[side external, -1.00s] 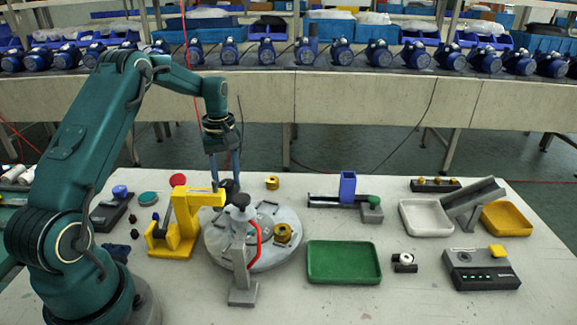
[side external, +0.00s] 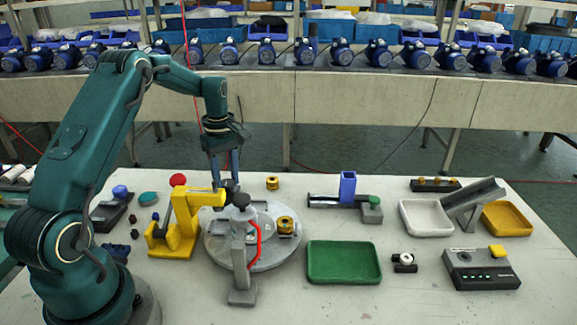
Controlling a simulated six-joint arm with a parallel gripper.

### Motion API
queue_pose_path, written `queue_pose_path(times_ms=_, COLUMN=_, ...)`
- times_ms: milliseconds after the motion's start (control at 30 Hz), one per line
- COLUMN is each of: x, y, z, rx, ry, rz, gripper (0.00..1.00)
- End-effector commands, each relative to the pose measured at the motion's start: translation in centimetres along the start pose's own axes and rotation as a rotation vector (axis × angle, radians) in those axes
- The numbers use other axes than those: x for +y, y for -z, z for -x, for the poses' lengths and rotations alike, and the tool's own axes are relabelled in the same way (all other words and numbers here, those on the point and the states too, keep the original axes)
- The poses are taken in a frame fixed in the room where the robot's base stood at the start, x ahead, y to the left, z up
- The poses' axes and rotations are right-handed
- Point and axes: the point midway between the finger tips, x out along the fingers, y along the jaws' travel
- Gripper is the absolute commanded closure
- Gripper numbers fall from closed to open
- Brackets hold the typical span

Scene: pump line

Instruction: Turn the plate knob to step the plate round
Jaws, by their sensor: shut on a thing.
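The round grey plate (side external: 274,258) lies flat on the table in front of my arm, with a brass part (side external: 285,225) near its right edge. My gripper (side external: 226,184) points down over the plate's back part, its blue fingers shut on the dark plate knob (side external: 231,187). The knob is partly hidden by the fingers and by the grey stand (side external: 241,262) with a red lever at the plate's front. A yellow press (side external: 178,225) with a red knob stands at the plate's left and reaches over its edge.
A green tray (side external: 343,263) lies right of the plate. A blue hopper on a dark slide (side external: 347,188) stands behind it. A loose brass part (side external: 272,183) sits behind the plate. White (side external: 425,217) and yellow (side external: 507,219) trays and a control box (side external: 481,268) are at the right.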

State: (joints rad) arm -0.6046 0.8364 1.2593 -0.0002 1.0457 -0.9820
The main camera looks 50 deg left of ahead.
Motion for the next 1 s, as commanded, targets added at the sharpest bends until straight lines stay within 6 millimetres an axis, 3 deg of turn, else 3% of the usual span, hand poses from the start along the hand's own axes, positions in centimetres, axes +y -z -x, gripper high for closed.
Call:
queue_pose_path(times_ms=133, x=0.0, y=0.1, z=0.1, rx=0.002, ry=-0.001, rz=0.002, gripper=1.00)
queue_pose_path(times_ms=167, x=0.0, y=0.1, z=0.1, rx=0.002, ry=-0.001, rz=0.002, gripper=0.44)
queue_pose_path(times_ms=200, x=0.0, y=0.1, z=0.1, rx=0.002, ry=-0.001, rz=0.002, gripper=0.29)
queue_pose_path(times_ms=233, x=0.0, y=0.1, z=0.1, rx=0.002, ry=-0.001, rz=0.001, gripper=0.27)
queue_pose_path(times_ms=567, x=0.0, y=0.1, z=0.3, rx=0.001, ry=-0.001, rz=0.000, gripper=0.27)
queue_pose_path(times_ms=1000, x=0.0, y=0.1, z=5.0, rx=0.002, ry=-0.002, rz=0.001, gripper=0.27)
